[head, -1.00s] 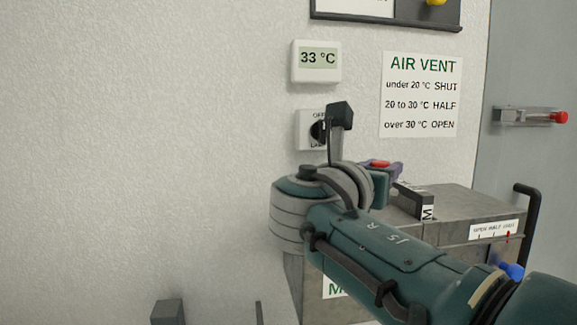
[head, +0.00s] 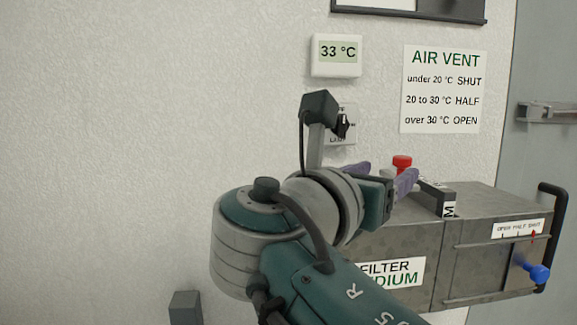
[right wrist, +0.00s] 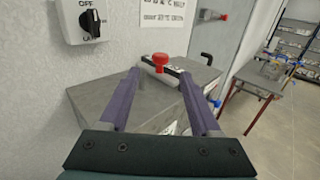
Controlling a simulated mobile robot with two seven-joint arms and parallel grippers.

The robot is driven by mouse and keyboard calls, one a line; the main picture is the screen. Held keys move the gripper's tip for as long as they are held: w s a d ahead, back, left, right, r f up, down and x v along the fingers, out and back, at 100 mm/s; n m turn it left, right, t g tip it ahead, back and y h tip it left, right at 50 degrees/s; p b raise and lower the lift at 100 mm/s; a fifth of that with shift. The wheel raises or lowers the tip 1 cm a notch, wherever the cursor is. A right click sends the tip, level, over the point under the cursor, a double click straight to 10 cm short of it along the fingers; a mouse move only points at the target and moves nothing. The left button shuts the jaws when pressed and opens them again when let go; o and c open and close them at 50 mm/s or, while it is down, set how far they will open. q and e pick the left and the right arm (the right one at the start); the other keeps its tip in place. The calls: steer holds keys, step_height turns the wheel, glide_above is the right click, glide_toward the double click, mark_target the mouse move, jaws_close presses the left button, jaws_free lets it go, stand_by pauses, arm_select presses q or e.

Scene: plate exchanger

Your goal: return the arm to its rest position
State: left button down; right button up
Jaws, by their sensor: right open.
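My right gripper (head: 388,171) is open, with its two purple fingers apart and nothing held between them. Its arm reaches in from the lower right in the head view. The right wrist view shows the fingers (right wrist: 160,76) spread, with the red knob (right wrist: 160,60) in line with the gap between them. In the head view the red knob (head: 402,162) stands on top of the grey metal filter box (head: 480,202), just beyond the fingers. My arm hides the box's left part. My left gripper is in neither current view.
A dial switch (head: 341,126) on the wall is partly behind my wrist. A thermostat (head: 336,52) reads 33 °C, beside an air vent sign (head: 441,88). A blue-handled lever (head: 535,271) and black handle (head: 552,235) are at the box's right. The wall at left is clear.

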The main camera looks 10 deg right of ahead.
steer(key=shift+v, duration=1)
